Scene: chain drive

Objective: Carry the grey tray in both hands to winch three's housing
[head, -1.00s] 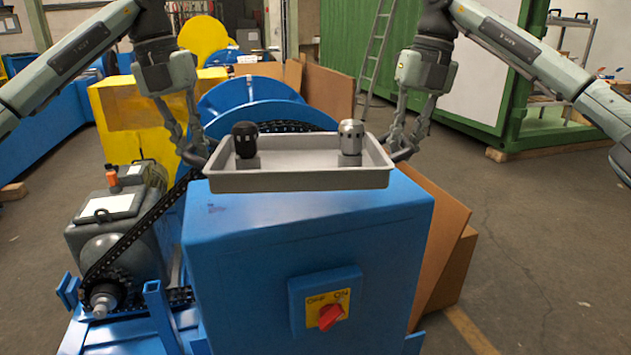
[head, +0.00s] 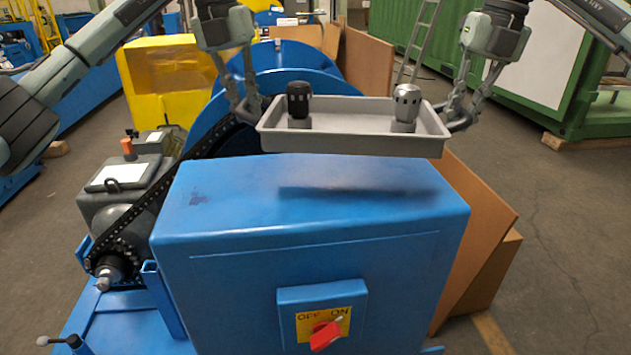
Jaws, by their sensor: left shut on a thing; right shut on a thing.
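The grey tray (head: 350,144) is held level between my two grippers, above the rear part of the blue housing (head: 240,215). A shadow of the tray falls on the housing's top, and a gap shows between them. My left gripper (head: 257,110) is shut on the tray's left end. My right gripper (head: 452,118) is shut on its right end. A black-topped part (head: 299,101) stands upright in the tray on the left. A silver-topped part (head: 406,103) stands upright on the right. The housing's front has a red switch (head: 325,335) on a yellow OFF/ON plate.
A grey motor (head: 125,190) and a black chain (head: 160,205) lie left of the housing. A blue drum (head: 300,57) stands behind. Brown boards (head: 480,230) lean at the right. A green container (head: 590,95) stands at the back right. Open floor lies at the right.

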